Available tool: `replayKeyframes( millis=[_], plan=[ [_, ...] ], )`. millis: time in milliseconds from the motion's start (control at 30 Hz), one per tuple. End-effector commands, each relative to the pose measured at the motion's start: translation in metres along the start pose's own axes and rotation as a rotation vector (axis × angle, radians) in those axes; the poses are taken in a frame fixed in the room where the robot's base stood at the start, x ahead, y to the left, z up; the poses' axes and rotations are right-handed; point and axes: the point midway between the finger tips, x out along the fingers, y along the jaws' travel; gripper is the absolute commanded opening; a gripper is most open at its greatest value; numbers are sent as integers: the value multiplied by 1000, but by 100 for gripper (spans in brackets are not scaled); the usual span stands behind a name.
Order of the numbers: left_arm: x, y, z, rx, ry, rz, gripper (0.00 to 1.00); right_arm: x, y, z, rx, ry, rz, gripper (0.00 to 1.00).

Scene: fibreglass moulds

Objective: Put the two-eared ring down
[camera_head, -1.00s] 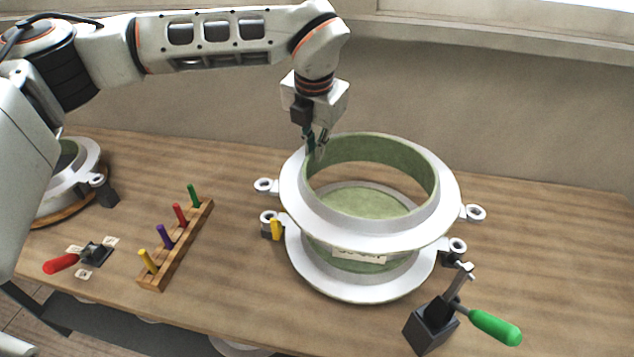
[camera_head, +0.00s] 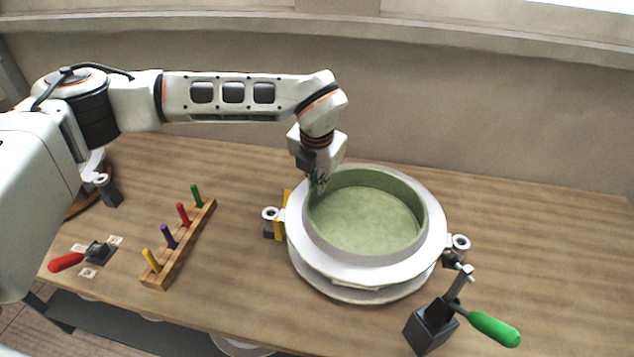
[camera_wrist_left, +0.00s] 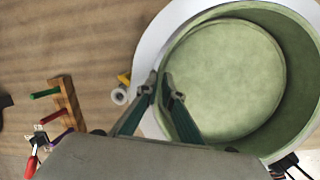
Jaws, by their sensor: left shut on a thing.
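The two-eared ring (camera_head: 340,262) is a white flange with a pale green inner wall and an ear at each side. It sits low and level over the round lower mould (camera_head: 350,294), whose green floor (camera_head: 365,220) shows through the opening. Only a thin band of the lower mould shows beneath it; I cannot tell whether they touch. My left gripper (camera_head: 318,186) is shut on the ring's rim at the far left. The wrist view also shows the gripper (camera_wrist_left: 159,84) with one finger each side of the ring's wall (camera_wrist_left: 299,88). My right gripper is out of view.
A toggle clamp with a green handle (camera_head: 494,329) stands close by the right ear. Yellow (camera_head: 287,196) shows beside the left ear. A wooden rack (camera_head: 182,246) with coloured pegs and a red-handled clamp (camera_head: 67,262) lie left. The table's right side is clear.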

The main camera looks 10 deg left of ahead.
Motion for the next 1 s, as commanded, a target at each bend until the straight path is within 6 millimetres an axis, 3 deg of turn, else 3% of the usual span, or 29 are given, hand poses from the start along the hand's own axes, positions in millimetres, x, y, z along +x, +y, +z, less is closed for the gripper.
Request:
replayKeyframes(
  millis=[133, 200, 233, 633, 767, 1000],
  plan=[
    [0, -1, 1, -1, -3, -1, 0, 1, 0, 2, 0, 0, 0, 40],
    [2, 0, -1, 0, 1, 0, 19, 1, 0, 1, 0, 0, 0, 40],
    [1, 0, -1, 0, 1, 0, 23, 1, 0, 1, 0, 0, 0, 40],
    [-2, 0, 0, 0, 1, 0, 23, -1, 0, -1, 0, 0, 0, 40],
    [-16, 0, 1, 1, -2, 0, 23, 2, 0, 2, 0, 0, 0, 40],
    [-65, 0, 1, 0, -4, 0, 23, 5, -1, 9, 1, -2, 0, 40]
  ],
)
